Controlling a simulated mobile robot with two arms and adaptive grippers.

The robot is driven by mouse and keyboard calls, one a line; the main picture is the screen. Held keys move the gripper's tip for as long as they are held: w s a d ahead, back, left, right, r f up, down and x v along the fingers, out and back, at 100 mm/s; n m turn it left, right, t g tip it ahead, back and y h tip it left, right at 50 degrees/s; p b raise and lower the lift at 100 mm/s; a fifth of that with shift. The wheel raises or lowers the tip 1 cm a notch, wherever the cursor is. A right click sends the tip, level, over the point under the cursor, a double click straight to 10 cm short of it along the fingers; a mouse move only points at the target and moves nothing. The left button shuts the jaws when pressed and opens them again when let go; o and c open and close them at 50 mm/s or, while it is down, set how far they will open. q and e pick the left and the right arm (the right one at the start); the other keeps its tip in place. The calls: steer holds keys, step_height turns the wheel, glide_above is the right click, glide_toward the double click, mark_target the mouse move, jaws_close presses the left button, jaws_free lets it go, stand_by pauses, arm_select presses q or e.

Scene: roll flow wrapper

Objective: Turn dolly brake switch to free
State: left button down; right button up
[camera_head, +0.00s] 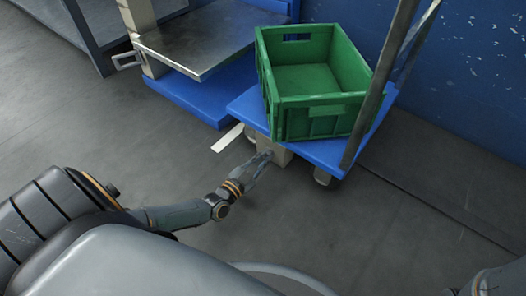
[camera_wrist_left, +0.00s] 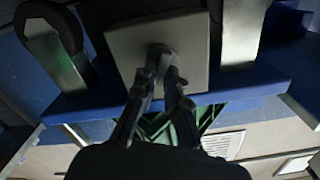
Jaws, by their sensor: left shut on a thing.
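The blue dolly (camera_head: 322,153) stands in the middle, with a beige brake box (camera_head: 281,153) under its near edge. My left gripper (camera_head: 266,156) reaches to the front of this box. In the left wrist view the box shows as a pale square plate (camera_wrist_left: 120,45) with a small grey switch knob (camera_wrist_left: 161,52) at its middle. The fingers of my left gripper (camera_wrist_left: 164,75) are closed on this knob and partly hide it. Which setting the switch points to cannot be read. My right gripper is not in view.
A green crate (camera_head: 318,116) sits on the dolly, beside a slanted metal handle bar (camera_head: 372,100). A metal shelf on a blue base (camera_head: 192,97) stands to the left. A blue wall (camera_head: 470,70) is behind. The grey floor in front is clear.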

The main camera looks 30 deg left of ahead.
arm_select(q)
steer(key=shift+n, duration=0.3)
steer(key=shift+n+p, duration=0.45)
steer(key=shift+n, duration=0.55)
steer(key=n, duration=0.2)
steer(key=shift+a+n+p, duration=0.15)
steer(key=shift+n+p, duration=0.15)
steer(key=shift+a+f+n, duration=0.1)
steer(key=shift+n, duration=1.5)
steer(key=shift+a+n, duration=0.1)
steer(key=shift+n, duration=1.5)
steer(key=c, duration=1.4)
jaws_free()
